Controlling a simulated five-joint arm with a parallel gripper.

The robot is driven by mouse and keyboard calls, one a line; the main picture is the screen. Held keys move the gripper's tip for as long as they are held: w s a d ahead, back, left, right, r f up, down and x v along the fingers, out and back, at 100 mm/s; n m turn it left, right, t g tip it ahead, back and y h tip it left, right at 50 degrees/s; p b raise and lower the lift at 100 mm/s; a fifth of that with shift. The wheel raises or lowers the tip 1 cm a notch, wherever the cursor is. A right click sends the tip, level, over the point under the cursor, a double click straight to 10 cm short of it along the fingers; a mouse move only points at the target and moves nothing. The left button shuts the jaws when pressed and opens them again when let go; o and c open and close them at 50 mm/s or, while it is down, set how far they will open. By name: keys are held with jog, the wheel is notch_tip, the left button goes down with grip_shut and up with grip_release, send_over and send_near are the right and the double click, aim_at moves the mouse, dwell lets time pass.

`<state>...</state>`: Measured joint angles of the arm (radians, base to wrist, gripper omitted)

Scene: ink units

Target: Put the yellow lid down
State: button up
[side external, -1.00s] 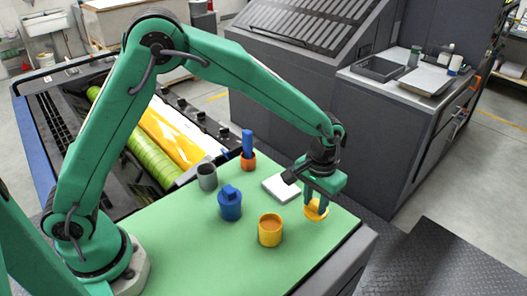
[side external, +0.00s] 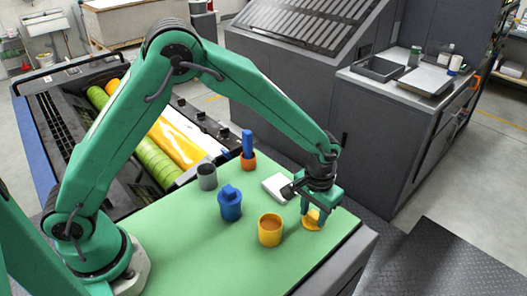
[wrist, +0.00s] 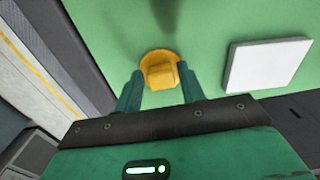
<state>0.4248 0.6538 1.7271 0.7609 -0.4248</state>
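The yellow lid (side external: 312,222) is at the right part of the green mat, right of the open yellow jar (side external: 270,232). It is level, at or just above the mat; I cannot tell whether it touches. My gripper (side external: 313,213) points down over it, with one finger on each side of its knob. The fingers partly hide the lid in the side view.
A white square block (side external: 275,187) lies close behind my gripper; it also shows in the wrist view (wrist: 268,64). A blue lidded jar (side external: 230,206), a grey cup (side external: 207,177) and an orange cup with a blue piece (side external: 248,158) stand farther left. The green mat (side external: 180,235) is clear in front.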

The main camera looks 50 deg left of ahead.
aim_at(312, 216)
jog(key=shift+o, duration=0.9)
jog(key=shift+r, duration=0.1)
notch_tip(312, 216, up, 12)
jog(key=shift+r, duration=0.15)
dwell(0.5)
